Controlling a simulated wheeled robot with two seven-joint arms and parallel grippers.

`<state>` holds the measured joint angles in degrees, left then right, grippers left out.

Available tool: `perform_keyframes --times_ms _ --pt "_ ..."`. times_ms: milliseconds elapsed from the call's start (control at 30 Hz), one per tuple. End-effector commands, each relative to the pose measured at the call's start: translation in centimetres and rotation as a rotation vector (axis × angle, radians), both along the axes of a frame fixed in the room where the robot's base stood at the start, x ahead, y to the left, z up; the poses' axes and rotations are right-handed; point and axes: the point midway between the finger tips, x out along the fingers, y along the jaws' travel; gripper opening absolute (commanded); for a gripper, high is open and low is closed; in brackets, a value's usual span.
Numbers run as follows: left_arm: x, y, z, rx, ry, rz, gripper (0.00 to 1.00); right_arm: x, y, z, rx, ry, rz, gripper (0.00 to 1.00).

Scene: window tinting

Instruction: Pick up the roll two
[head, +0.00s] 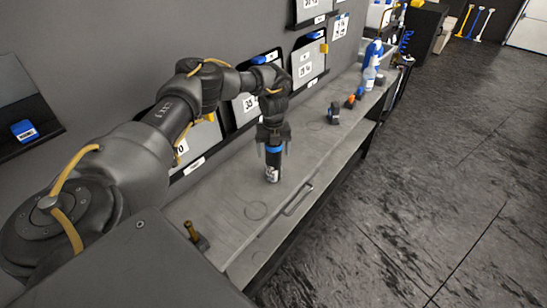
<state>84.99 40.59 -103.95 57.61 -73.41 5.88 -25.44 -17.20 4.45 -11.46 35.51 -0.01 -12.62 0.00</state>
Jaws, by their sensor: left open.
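My left gripper (273,149) points down over the grey bench (225,205), its fingers open. A dark upright cylinder with a blue band and a white label (272,172) stands on the bench directly below it. The fingers come down around or just beside its top; whether they touch it I cannot tell. Further back on the bench lie a small black roll-like item (334,114) and an orange-and-black one (350,102). No readable mark shows which thing is roll two. My right gripper is not in view.
Spray bottles (370,72) stand at the bench's far end. A short brass-coloured peg on a dark base (192,232) is at the near end. Wall holders with numbered cards (308,58) line the left side. The bench top around the cylinder is clear, and open floor (400,200) lies right.

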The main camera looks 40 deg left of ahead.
Motion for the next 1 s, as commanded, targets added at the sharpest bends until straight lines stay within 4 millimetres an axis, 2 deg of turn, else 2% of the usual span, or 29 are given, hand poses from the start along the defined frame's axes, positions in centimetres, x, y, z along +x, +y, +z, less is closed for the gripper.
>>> perform_keyframes --times_ms 133,567,833,1000 --pt "0.0 0.0 0.0 0.000 0.000 0.000 0.78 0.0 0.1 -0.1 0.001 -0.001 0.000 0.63" --pt "0.0 0.0 0.0 0.000 0.000 0.001 0.22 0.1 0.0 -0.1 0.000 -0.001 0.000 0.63" --pt "0.1 0.0 0.1 0.000 -0.001 0.001 0.21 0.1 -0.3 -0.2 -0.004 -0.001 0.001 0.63" --pt "0.1 0.0 0.9 -0.001 -0.004 0.001 0.21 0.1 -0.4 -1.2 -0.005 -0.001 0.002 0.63"
